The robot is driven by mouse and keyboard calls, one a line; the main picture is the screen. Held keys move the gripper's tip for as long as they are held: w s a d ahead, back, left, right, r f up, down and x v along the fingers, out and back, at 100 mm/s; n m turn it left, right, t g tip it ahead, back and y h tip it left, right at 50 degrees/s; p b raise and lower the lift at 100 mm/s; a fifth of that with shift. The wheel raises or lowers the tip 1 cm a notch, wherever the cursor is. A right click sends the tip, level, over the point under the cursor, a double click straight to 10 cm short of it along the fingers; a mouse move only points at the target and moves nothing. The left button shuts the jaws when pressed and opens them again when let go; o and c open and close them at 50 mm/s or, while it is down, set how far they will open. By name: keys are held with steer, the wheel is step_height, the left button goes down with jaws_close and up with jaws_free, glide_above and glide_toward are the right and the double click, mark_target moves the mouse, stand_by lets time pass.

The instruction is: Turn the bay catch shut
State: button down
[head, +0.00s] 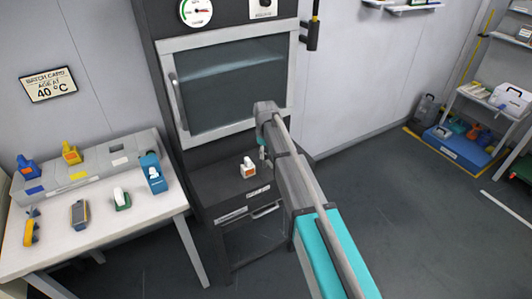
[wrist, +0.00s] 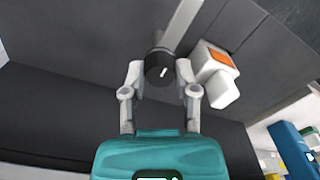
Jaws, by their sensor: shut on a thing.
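The mark stands slightly tilted from upright. My gripper (wrist: 161,76) has one grey finger on each side of the knob and is shut on it. In the head view my gripper (head: 263,153) is mostly hidden by my own arm, in front of the dark cabinet (head: 225,180) below the windowed door. The catch cannot be made out in the head view.
A white bottle with an orange label (head: 248,168) stands on the cabinet's ledge, close beside my gripper; the wrist view shows it right of the knob (wrist: 222,90). The windowed door (head: 225,85) is closed above. A white bench (head: 90,232) with tools stands left.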

steer(key=shift+w, duration=0.1)
steer(key=shift+m, duration=0.5)
steer(key=shift+w+m, duration=0.1)
steer(key=shift+m, duration=0.8)
steer(key=m, duration=1)
steer(key=shift+m, duration=0.3)
steer(key=m, duration=0.4)
steer(key=shift+m, duration=0.4)
